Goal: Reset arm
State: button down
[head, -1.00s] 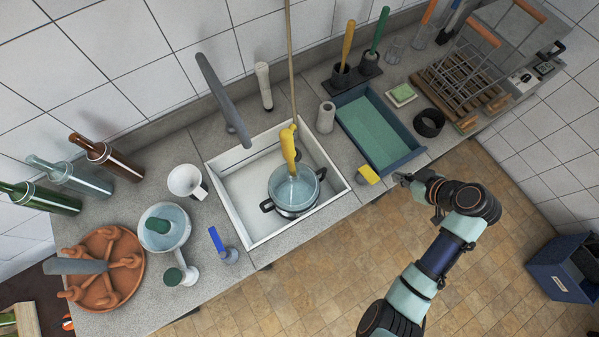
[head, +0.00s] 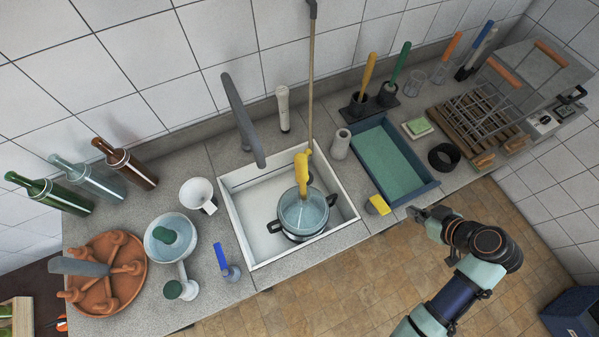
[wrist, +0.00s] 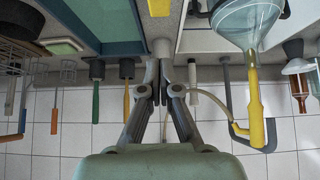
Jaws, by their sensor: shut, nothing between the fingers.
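My gripper (head: 416,213) is at the front edge of the counter, at the right of the sink, near the near corner of the blue tray. In the wrist view my gripper (wrist: 164,68) points away from me, with its fingers together and nothing between them. My arm bends over the floor in front of the counter. A yellow sponge (head: 377,205) lies on the counter edge to the left of the gripper, apart from it.
The blue tray (head: 423,188) and black ring (head: 444,156) are near my gripper. A drying rack (head: 487,113) stands farther right. The floor (head: 345,283) in front is clear.

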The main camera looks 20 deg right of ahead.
jog(key=w+a+r+t+h+p, duration=0.1)
jog(key=w+a+r+p, duration=0.2)
jog(key=w+a+r, duration=0.6)
jog(key=w+a+r+h+p, duration=0.1)
jog(key=w+a+r+p, duration=0.35)
jog(key=a, duration=0.75)
jog(key=s+a+r+m+t+y+p, duration=0.1)
jog(key=a+r+t, duration=0.3)
jog(key=a+r, duration=1.2)
jog(key=shift+a+r+p, duration=0.25)
jog(key=shift+a+p, duration=0.1)
jog(key=shift+p, duration=0.2)
jog(key=shift+s, duration=0.1)
